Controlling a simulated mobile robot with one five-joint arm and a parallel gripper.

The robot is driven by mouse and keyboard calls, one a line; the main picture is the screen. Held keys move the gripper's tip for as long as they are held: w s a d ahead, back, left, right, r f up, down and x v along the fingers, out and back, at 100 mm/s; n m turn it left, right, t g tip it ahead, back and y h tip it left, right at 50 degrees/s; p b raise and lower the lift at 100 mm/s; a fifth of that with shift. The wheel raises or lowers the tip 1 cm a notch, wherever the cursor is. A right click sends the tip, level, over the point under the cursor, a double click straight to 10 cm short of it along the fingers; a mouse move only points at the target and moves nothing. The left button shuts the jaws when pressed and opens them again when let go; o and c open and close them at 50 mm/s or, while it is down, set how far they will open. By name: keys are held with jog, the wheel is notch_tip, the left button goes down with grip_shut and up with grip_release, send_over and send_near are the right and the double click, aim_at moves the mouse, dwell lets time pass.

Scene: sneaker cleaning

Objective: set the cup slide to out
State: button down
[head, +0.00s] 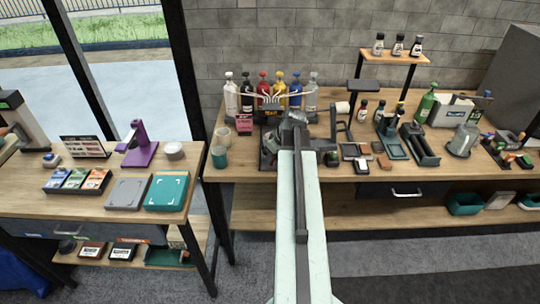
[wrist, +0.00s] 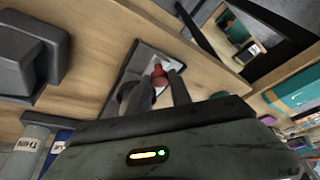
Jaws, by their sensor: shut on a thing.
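In the wrist view, a red knob (wrist: 158,75) stands on a dark-edged, pale-topped slide plate (wrist: 160,45) on the wooden bench; I take this to be the cup slide. My gripper (wrist: 157,84) has its two dark fingers on either side of the red knob and is shut on it. In the head view, my gripper (head: 288,138) is at the bench in front of the rack of coloured bottles (head: 268,95). My arm hides most of the slide there. How far the slide is drawn out cannot be told.
Two cups, one pale (head: 223,135) and one teal (head: 219,157), stand left of the arm. A pink box (head: 244,124) is beside the rack. Small blocks and dark stands (head: 418,145) lie to the right. The bench's front edge is close to the gripper.

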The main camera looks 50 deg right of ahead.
jog(key=shift+s+a, duration=0.85)
jog(key=shift+a, duration=0.05)
jog(key=c, duration=1.2)
grip_release()
jog(key=shift+s, duration=0.1)
jog(key=shift+r, duration=0.1)
jog(key=shift+r+p, duration=0.25)
jog(key=shift+p, duration=0.05)
jog(key=p+v, duration=0.6)
jog(key=v, duration=0.1)
jog(key=shift+s, duration=0.2)
